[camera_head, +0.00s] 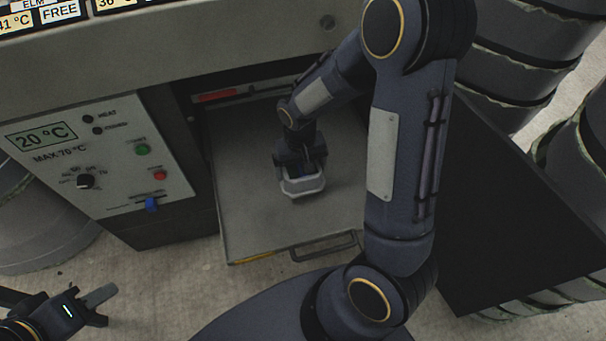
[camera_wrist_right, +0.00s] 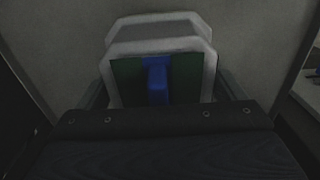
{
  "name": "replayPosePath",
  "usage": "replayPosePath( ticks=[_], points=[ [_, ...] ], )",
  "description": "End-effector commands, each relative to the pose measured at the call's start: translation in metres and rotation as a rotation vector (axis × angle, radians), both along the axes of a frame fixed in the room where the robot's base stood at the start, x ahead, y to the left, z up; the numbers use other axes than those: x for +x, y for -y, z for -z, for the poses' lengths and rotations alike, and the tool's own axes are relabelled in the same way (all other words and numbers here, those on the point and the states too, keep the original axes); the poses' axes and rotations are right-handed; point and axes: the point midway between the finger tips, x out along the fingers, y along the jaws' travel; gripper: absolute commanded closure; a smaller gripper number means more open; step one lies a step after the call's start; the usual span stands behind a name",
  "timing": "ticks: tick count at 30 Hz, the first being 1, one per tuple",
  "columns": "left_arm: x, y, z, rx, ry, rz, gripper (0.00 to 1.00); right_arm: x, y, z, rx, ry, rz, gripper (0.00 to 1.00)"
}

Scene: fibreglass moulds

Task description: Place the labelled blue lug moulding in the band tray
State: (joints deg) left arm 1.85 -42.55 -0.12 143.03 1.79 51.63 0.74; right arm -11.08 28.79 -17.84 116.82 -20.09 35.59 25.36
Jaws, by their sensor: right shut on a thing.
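The moulding (camera_head: 303,186) is a pale grey, angular-rimmed piece. In the right wrist view the moulding (camera_wrist_right: 160,30) shows dark green inside, with a blue lug (camera_wrist_right: 157,80) in the middle. My right gripper (camera_head: 300,165) is shut on it, with fingers at its left and right sides in the wrist view. It is over a flat grey pulled-out tray (camera_head: 260,222); I cannot tell whether it touches the surface. No label on the moulding is readable. My left gripper (camera_head: 104,306) is at the lower left, open and empty, away from the tray.
The tray extends from a dark cabinet and has a front handle (camera_head: 325,247). A control panel (camera_head: 95,155) reads 20 °C and MAX 70 °C. Display labels (camera_head: 60,12) are at the top left. Stacked dark round moulds (camera_head: 515,70) stand at right. Most of the tray is bare.

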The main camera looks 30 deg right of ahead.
Motion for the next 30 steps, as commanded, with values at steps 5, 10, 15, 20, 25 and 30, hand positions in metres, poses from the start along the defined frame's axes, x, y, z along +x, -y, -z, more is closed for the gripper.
replayPosePath(
  ticks=[5, 10, 15, 20, 25, 30],
  points=[
    [0.0, 0.0, 0.002, 0.0, 0.0, 0.0, 0.64, 0.003, 0.006, 0.009, 0.0, 0.0, 0.0, 0.39],
    [0.0, 0.0, 0.009, 0.0, 0.0, 0.0, 0.64, 0.006, 0.011, 0.032, 0.0, -0.004, -0.001, 0.39],
    [0.0, 0.0, 0.011, 0.0, 0.0, 0.0, 0.64, 0.006, 0.011, 0.046, 0.001, 0.0, 0.0, 0.39],
    [0.0, 0.0, 0.01, 0.0, 0.0, 0.0, 0.64, 0.006, 0.011, 0.045, 0.001, 0.001, 0.0, 0.39],
    [0.0, 0.0, 0.015, 0.0, 0.0, 0.0, 0.64, 0.006, 0.011, 0.05, 0.001, 0.0, 0.0, 0.39],
    [0.0, 0.0, 0.013, 0.0, 0.0, 0.0, 0.64, 0.006, 0.011, 0.048, 0.001, 0.0, 0.0, 0.0]
  ],
)
